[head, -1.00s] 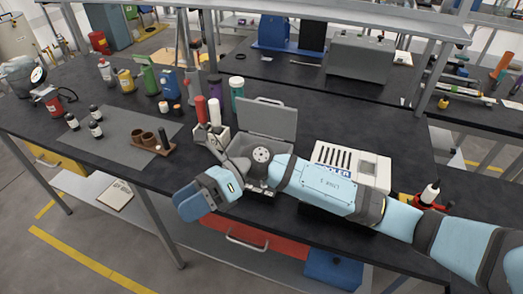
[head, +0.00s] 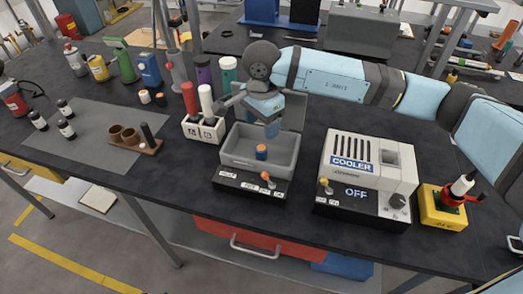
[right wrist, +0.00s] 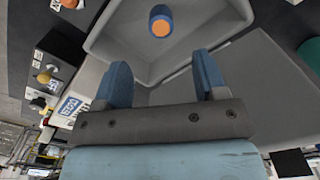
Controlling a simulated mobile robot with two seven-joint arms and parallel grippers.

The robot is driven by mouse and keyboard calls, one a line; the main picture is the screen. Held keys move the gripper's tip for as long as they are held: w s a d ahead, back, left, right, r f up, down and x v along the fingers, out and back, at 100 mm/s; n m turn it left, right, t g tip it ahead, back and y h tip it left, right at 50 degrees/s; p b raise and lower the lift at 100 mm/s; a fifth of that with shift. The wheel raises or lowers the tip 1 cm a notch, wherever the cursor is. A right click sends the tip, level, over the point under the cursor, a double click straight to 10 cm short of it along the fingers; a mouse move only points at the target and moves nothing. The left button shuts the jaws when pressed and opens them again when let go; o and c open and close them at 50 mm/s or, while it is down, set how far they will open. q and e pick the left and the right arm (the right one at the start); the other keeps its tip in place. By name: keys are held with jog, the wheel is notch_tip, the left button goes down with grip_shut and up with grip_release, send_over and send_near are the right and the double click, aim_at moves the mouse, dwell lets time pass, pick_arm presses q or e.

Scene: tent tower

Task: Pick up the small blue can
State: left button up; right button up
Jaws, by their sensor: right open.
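The small blue can (head: 261,154) stands upright inside an open grey box (head: 238,160). Its top is orange. In the right wrist view the can (right wrist: 160,20) shows near the top edge, beyond my fingertips, with the grey box wall (right wrist: 110,45) around it. My right gripper (head: 273,129) reaches down over the back of the box. Its two blue fingers (right wrist: 160,78) are apart with nothing between them, and the can is clear of them. My left gripper is out of view.
A white cooler box (head: 370,160) reading OFF stands right of the grey box. A white holder (head: 204,130) with red and white cylinders stands to the left. The raised lid (head: 294,112) is behind the gripper. Several bottles line the back left.

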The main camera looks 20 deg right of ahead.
aim_at(261, 148)
notch_tip(261, 148, down, 9)
jog(key=shift+w, duration=0.1)
jog(key=c, duration=1)
